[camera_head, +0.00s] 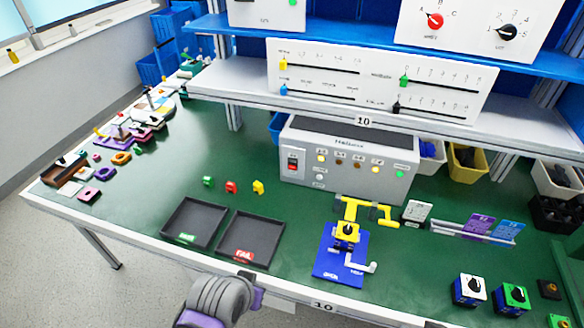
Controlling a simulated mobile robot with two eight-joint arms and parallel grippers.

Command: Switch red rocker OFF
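The red rocker (292,162) sits in a dark frame at the left end of the front panel of a grey box-shaped unit (345,185), which stands on the green bench under the shelf. The rocker is too small to tell which side is pressed. A grey and purple part of my own arm shows at the bottom edge, left of centre, well in front of the unit and apart from it. No gripper fingers can be made out, and neither gripper is in view.
Two dark trays (262,262) lie in front of the unit, with small coloured blocks (231,187) behind them. A blue plate with a yellow valve fixture (347,232) stands front right of the unit. Rotary switch boxes (469,290) are at the right. A low shelf (240,80) overhangs behind.

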